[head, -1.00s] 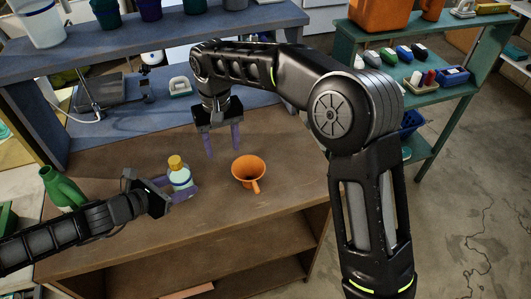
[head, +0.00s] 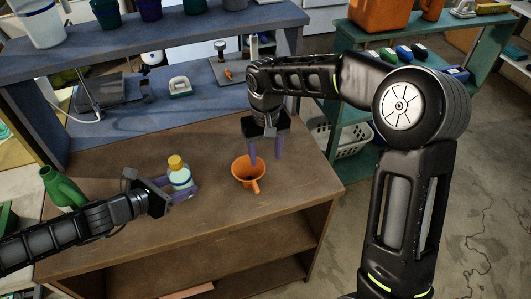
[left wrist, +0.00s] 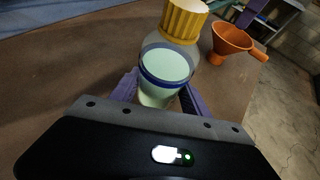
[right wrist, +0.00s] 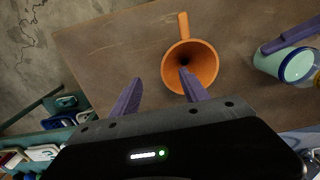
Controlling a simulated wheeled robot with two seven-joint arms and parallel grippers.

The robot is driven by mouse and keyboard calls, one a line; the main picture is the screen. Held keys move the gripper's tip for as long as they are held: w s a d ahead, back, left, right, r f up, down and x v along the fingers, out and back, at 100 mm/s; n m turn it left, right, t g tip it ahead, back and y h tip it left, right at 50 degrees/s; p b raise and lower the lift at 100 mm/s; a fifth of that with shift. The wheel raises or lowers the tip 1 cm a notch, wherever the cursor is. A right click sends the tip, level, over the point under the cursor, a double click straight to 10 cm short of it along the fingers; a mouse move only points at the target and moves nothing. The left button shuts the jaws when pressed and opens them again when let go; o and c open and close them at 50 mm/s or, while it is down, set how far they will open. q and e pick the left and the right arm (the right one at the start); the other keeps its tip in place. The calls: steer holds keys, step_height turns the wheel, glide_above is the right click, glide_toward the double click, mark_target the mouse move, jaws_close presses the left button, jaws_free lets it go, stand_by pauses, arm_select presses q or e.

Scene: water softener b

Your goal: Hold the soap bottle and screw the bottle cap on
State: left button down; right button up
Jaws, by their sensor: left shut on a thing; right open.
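The soap bottle (head: 181,178) stands upright on the brown table, clear with pale green liquid and a blue band. The yellow cap (head: 175,162) sits on its neck; I cannot tell how tightly. My left gripper (head: 185,191) is shut around the lower bottle body. In the left wrist view the bottle (left wrist: 164,72) stands between the purple fingers, with the ribbed cap (left wrist: 185,18) above. My right gripper (head: 265,160) is open and points down, right of the bottle. In the right wrist view one finger overlaps the orange funnel's mouth; whether they touch is unclear.
The orange funnel (head: 241,176) stands on the table right of the bottle, under my right gripper. A green bottle (head: 62,188) is at the far left. A blue shelf (head: 210,45) runs along the back. The table's right front is clear.

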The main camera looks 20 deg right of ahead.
arm_select(q)
steer(key=shift+c, duration=2.3)
jaws_free()
steer(key=shift+a, duration=0.1)
steer(key=v, duration=1)
steer(key=shift+s+a+r, duration=0.15)
steer(key=shift+a, duration=0.1)
steer(key=shift+s+a+r, duration=0.35)
